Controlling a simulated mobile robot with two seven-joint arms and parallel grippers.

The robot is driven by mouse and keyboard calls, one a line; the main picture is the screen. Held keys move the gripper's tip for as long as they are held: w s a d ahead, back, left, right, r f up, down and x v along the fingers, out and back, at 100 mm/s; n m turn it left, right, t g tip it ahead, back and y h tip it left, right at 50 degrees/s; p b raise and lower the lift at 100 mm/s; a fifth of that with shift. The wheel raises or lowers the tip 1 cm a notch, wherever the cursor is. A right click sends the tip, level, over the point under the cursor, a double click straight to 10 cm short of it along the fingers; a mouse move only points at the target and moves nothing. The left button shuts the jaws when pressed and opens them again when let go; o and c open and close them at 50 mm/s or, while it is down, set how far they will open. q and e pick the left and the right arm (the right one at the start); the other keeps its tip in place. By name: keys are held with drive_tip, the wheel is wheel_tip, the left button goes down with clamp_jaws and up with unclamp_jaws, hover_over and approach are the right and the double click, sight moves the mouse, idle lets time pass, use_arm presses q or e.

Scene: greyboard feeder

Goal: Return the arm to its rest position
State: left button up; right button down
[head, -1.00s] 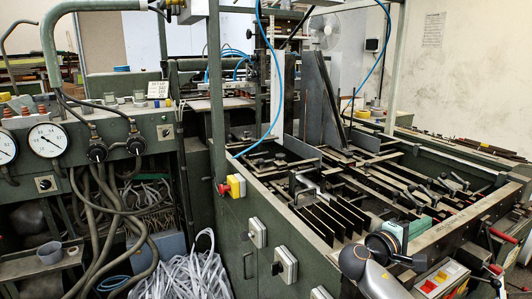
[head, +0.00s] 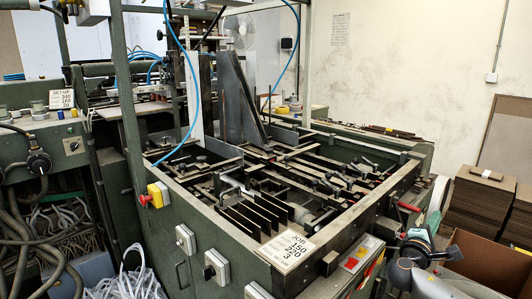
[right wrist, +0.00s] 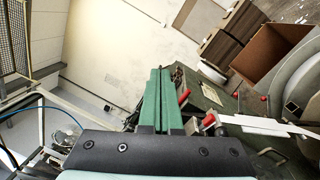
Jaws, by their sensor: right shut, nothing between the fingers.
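My right gripper (head: 420,235) is at the lower right of the head view, just outside the right end of the green feeder frame (head: 345,240). It is shut, with nothing held. In the right wrist view its two green fingers (right wrist: 158,85) lie side by side, pressed together. My right arm comes in from the lower right corner. My left gripper is not in view.
A job card (head: 286,252) lies on the feeder's near edge. Red-handled levers (head: 409,206) stick out at its right end, close to my gripper. Stacks of brown board (head: 480,205) and an open carton (head: 475,262) stand at the right. Bare floor is hardly visible.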

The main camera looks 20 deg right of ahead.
drive_tip(key=s+a+f+n+y, duration=0.15)
drive_tip(key=a+f+y, duration=0.25)
drive_tip(key=f, duration=0.4)
drive_tip(key=s+a+f+t+y, duration=0.1)
drive_tip(key=s+a+f+y, duration=0.2)
drive_tip(key=f, duration=0.5)
drive_tip(key=s+a+f+n+y, duration=0.1)
drive_tip(key=s+a+f+y, duration=0.25)
drive_tip(key=f, duration=0.45)
drive_tip(key=s+a+f+g+y, duration=0.1)
drive_tip(key=s+a+f+y, duration=0.4)
drive_tip(key=s+a+f, duration=0.15)
drive_tip(key=s+a+f+m+y, duration=0.2)
drive_tip(key=s+a+m, duration=0.25)
drive_tip(key=a, duration=0.45)
drive_tip(key=s+a+f+m+y, duration=0.25)
drive_tip(key=s+a, duration=0.25)
drive_tip(key=a, duration=0.3)
drive_tip(key=a+r+m+p, duration=0.4)
drive_tip(key=a+r, duration=0.1)
drive_tip(key=a, duration=0.4)
drive_tip(key=shift+w+r+t+p, duration=0.25)
drive_tip(key=shift+w+t+p, duration=0.05)
drive_tip(key=shift+w+p, duration=0.1)
drive_tip(key=c, duration=1.6)
unclamp_jaws()
